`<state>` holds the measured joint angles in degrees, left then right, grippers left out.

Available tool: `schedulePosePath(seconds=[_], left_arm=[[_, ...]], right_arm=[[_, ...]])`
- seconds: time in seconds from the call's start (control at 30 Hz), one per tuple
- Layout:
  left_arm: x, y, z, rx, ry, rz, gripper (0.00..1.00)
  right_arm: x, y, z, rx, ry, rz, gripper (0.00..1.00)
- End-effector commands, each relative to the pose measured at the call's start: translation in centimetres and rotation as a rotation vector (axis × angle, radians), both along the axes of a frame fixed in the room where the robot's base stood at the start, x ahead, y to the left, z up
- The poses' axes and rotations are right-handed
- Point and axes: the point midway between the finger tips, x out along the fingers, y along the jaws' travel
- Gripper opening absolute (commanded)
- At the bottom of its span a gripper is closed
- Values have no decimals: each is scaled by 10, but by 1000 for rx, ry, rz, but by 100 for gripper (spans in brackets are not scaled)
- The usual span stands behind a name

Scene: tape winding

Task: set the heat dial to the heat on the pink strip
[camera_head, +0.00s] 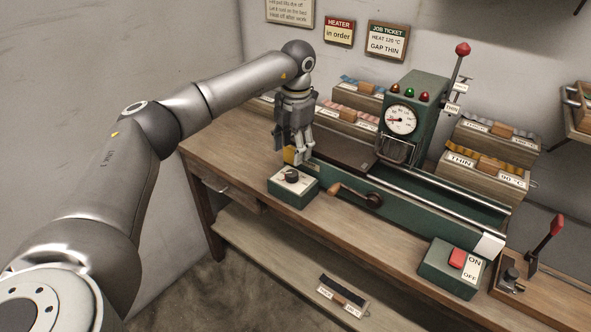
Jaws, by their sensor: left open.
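A small green box with a black dial knob (292,177) on its pale top sits at the front left of the workbench. My left gripper (293,153) hangs open and empty, pointing down, above and just behind this box, apart from the knob. The knob's marks are too small to read. A wooden box with pinkish strips (338,108) stands behind the machine, partly hidden by my gripper; its label is unreadable here. A job ticket (387,42) on the wall reads heat 120 °C, gap thin. My right gripper is out of view.
The green machine (416,112) has a round gauge (400,119), lamps and a red-topped lever (462,49). A crank handle (345,190) lies right of the dial box. An on/off switch box (452,267) stands front right. Wooden tape boxes (487,165) line the back.

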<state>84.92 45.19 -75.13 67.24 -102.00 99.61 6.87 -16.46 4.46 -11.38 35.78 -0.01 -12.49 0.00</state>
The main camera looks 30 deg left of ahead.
Motion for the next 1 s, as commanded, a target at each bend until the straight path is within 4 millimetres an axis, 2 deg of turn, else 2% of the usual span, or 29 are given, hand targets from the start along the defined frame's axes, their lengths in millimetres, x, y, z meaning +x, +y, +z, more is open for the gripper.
schedulePosePath(seconds=[0.1,0.2,0.4,0.6,0.83,1.0], left_arm=[[0,1,-24,0,3,0,55],[0,2,-43,-1,3,-1,55],[1,4,-71,-4,1,-1,55],[2,4,-82,-3,0,-1,55],[2,4,-82,-3,-1,-1,55],[2,4,-82,-3,-1,-1,33]], right_arm=[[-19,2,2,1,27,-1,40],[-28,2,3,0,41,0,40],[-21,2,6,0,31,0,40],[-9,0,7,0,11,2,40],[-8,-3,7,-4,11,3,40],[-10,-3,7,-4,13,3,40]])
